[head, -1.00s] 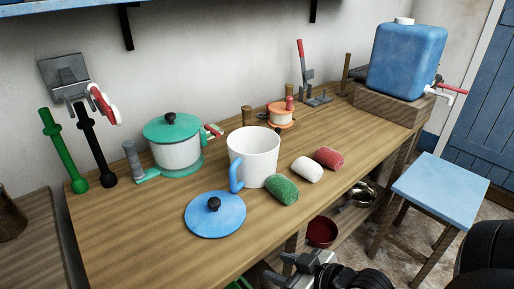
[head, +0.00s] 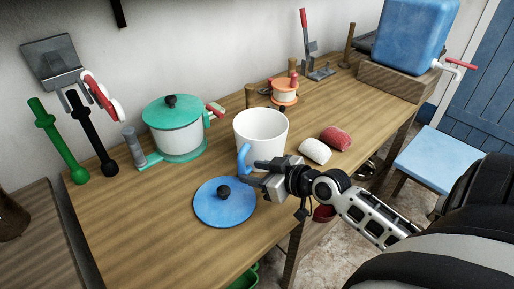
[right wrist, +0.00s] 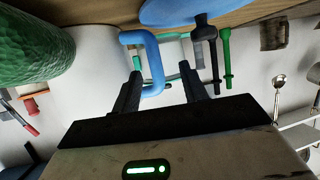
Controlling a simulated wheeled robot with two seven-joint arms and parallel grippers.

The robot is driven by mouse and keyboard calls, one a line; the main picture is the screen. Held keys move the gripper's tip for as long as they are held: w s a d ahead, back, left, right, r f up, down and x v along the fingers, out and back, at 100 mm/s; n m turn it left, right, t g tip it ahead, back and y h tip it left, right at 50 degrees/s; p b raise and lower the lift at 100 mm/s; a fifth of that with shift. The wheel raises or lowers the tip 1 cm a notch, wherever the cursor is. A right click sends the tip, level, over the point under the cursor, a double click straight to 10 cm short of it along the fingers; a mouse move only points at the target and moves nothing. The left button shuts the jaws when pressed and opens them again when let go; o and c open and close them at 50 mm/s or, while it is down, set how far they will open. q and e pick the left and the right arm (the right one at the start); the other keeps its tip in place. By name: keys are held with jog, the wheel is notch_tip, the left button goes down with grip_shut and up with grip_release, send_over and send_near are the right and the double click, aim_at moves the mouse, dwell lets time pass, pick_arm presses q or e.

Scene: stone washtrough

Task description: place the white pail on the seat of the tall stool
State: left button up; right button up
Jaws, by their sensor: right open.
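The white pail (head: 262,128) stands upright on the wooden bench, its blue handle (head: 243,160) facing me. My right gripper (head: 256,172) is open at the handle, low against the front of the pail. In the right wrist view, the handle (right wrist: 152,62) reaches in between the two open fingertips (right wrist: 160,82); I cannot tell whether they touch it. The white pail wall (right wrist: 95,75) fills the space beside it. The tall stool with the light blue seat (head: 438,156) stands on the floor to the right, partly hidden by my right arm. My left gripper is not in view.
A blue lid (head: 224,204) lies just left of my right gripper. White (head: 315,151) and red (head: 336,138) rolls lie right of the pail. A green roll (right wrist: 30,50) is close to the gripper. A green-lidded pot (head: 176,130) stands left. A blue water tank (head: 412,35) stands back right.

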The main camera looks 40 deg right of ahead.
aim_at(244, 166)
jog(key=x, duration=0.4)
jog(key=shift+w+d+r+p, duration=0.1)
jog(key=shift+w+d+p, duration=0.2)
jog(key=shift+w, duration=0.25)
jog(key=shift+w+a, duration=0.2)
jog(key=shift+w, duration=0.2)
grip_shut()
